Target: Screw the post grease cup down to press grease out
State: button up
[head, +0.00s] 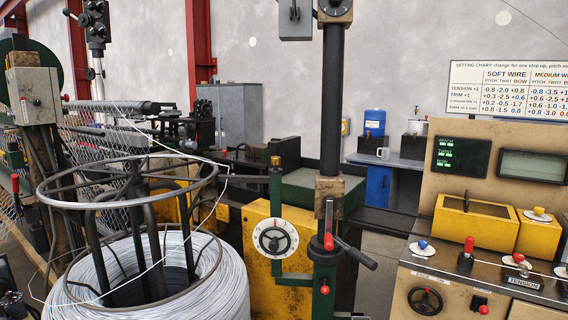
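A small brass-coloured cap (275,161) tops a slim dark green upright (276,195) in the middle of the head view. It looks like the post grease cup, but it is too small to show its thread or any grease. Just below it is a round white dial (275,238) with a dark knob. A thick black post (333,95) with brown blocks stands to its right. I cannot make out my gripper in this view.
A wire coil (205,295) under a ring-topped reel fills the lower left. A control console (440,275) stands at right. Chain-link mesh (90,150) and a thin wire lie at left.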

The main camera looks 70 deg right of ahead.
aim_at(275, 160)
jog(key=k, duration=1.75)
jog(key=z, duration=0.65)
jog(key=i, duration=1.2)
jog(key=u, duration=0.1)
